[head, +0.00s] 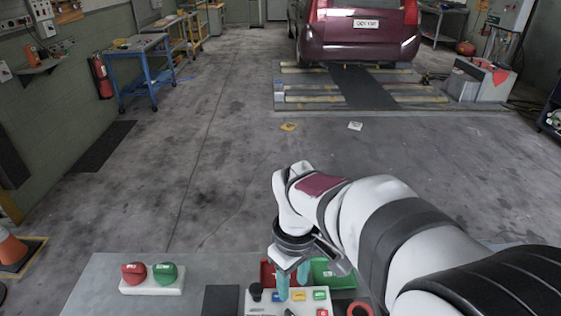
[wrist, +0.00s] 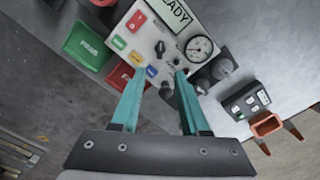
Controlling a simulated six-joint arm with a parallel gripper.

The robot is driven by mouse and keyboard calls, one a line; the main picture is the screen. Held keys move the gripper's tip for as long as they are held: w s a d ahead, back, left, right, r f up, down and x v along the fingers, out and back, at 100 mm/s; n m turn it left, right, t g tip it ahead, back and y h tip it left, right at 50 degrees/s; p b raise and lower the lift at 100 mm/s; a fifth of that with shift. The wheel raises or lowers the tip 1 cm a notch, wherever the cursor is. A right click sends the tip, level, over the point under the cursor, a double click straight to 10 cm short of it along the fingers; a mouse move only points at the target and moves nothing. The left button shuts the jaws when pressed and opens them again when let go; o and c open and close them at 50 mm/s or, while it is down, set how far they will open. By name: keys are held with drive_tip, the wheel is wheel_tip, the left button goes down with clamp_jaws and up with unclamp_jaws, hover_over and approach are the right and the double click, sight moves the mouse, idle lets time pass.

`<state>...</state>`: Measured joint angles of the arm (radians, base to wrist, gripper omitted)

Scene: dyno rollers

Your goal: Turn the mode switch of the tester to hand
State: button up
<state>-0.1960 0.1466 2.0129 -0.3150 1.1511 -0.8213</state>
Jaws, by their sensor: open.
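The tester (wrist: 143,40) is a pale panel with a READY display, a round gauge (wrist: 200,46), coloured buttons and black knobs. It also shows at the bottom of the head view (head: 262,301), partly cut off.
A green tray (wrist: 84,48) and a red tray (wrist: 57,83) lie beside the tester. A black box with buttons (wrist: 246,102) and an orange holder (wrist: 267,126) are on the other side. A red knob (head: 133,272) and green knob (head: 166,273) stand on a white block at left.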

sight(292, 315)
wheel_tip(292, 315, down, 12)
drive_tip(key=shift+r, duration=0.1)
drive_tip(key=shift+c, duration=0.3)
clamp_jaws()
